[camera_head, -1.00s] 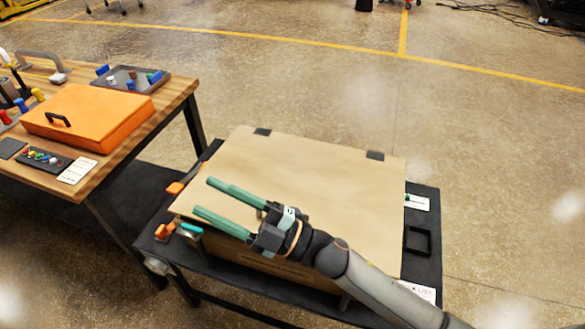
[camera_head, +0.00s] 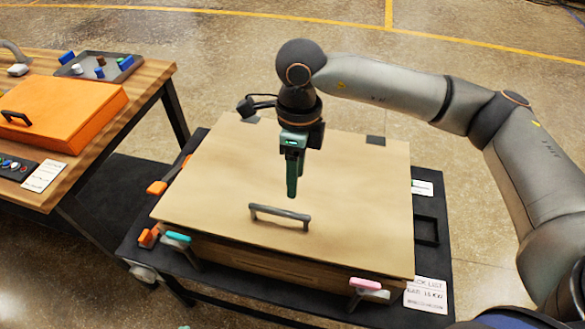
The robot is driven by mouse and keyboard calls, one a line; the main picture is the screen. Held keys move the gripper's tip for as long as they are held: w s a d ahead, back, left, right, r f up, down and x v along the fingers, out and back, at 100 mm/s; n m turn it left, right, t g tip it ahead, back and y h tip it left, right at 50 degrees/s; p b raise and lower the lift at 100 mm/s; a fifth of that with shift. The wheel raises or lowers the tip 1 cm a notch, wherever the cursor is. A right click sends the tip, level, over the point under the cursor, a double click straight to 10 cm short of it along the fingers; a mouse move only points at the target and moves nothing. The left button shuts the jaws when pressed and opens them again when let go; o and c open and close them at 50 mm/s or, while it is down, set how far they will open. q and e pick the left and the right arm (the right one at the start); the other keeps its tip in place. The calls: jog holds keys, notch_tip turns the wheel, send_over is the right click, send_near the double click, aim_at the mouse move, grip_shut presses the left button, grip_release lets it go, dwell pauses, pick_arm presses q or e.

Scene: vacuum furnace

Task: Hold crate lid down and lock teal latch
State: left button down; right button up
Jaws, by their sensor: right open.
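The crate lid (camera_head: 215,187) is a flat tan panel lying over the crate (camera_head: 270,265), with a grey handle (camera_head: 280,216) near its front edge. The teal latch (camera_head: 177,237) is at the crate's front left corner. A pink latch (camera_head: 366,284) is at the front right corner. My right gripper (camera_head: 291,190) points down above the lid, behind the handle; its green fingers overlap in this view. Whether the fingertips touch the lid is unclear. It holds nothing that I can see. My left gripper does not show.
The crate stands on a black cart (camera_head: 435,200) with orange clamps (camera_head: 148,237) at left and a check list card (camera_head: 427,295) at front right. A wooden table (camera_head: 140,90) with an orange case (camera_head: 60,105) stands at left. Open floor lies behind.

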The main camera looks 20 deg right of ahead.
aim_at(294, 213)
jog(key=f, duration=0.8)
jog(key=s+f, duration=0.1)
jog(key=f, duration=0.3)
jog(key=shift+a+f, duration=0.1)
jog(key=shift+a, duration=0.15)
jog(key=shift+w, duration=0.1)
grip_shut()
dwell(0.8)
